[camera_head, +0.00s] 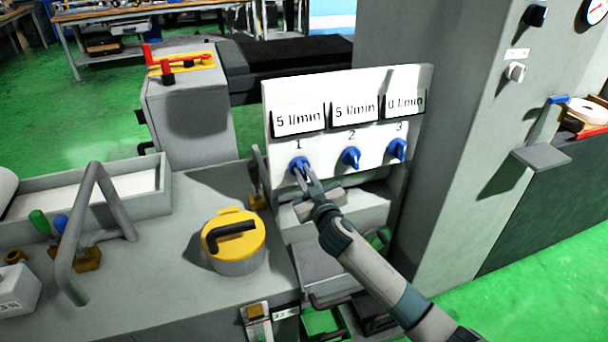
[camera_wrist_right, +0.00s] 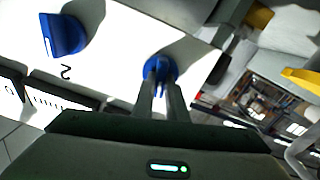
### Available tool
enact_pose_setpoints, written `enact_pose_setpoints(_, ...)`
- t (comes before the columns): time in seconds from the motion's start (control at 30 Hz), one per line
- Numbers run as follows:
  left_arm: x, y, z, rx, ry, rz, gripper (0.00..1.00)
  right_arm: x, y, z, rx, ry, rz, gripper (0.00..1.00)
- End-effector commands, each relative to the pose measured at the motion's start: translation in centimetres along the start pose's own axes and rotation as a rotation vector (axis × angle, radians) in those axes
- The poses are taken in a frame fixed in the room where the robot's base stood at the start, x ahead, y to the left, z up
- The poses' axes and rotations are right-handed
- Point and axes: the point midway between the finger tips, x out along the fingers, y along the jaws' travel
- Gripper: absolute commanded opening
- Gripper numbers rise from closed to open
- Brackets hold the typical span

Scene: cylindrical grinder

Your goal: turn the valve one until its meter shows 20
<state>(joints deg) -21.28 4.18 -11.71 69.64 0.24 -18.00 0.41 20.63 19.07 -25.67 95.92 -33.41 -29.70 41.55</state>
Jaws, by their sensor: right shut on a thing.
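A white panel (camera_head: 365,92) carries three blue knobs numbered 1, 2 and 3, with a meter above each. The meter over valve one (camera_head: 298,118) reads 5 l/min. My right gripper (camera_head: 301,172) is shut on the blue knob of valve one (camera_head: 297,162). In the right wrist view, the two fingers sit on either side of the grip of this knob (camera_wrist_right: 158,66). Valve two (camera_head: 350,157) also shows in the right wrist view (camera_wrist_right: 65,36); its meter reads 5 l/min. Valve three (camera_head: 398,149) has a meter reading 0 l/min. My left gripper is not in view.
A yellow-lidded round pot (camera_head: 235,243) with a black handle stands left of my right arm. A bent grey handle (camera_head: 82,225) rises further left. A tall grey cabinet (camera_head: 455,130) stands right of the panel.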

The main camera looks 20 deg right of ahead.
Motion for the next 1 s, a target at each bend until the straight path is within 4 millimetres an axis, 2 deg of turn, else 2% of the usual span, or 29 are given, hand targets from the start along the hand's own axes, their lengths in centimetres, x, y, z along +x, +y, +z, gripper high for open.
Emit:
enact_pose_setpoints(0.27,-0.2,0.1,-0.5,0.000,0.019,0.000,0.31,0.0,0.0,-0.1,-0.055,-0.001,0.001,0.00)
enact_pose_setpoints(0.47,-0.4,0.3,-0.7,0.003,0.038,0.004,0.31,0.0,-0.1,-0.1,-0.160,0.000,0.000,0.00)
enact_pose_setpoints(1.0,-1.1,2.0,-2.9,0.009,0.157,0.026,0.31,0.0,-0.4,-0.1,-0.610,0.000,-0.001,0.00)
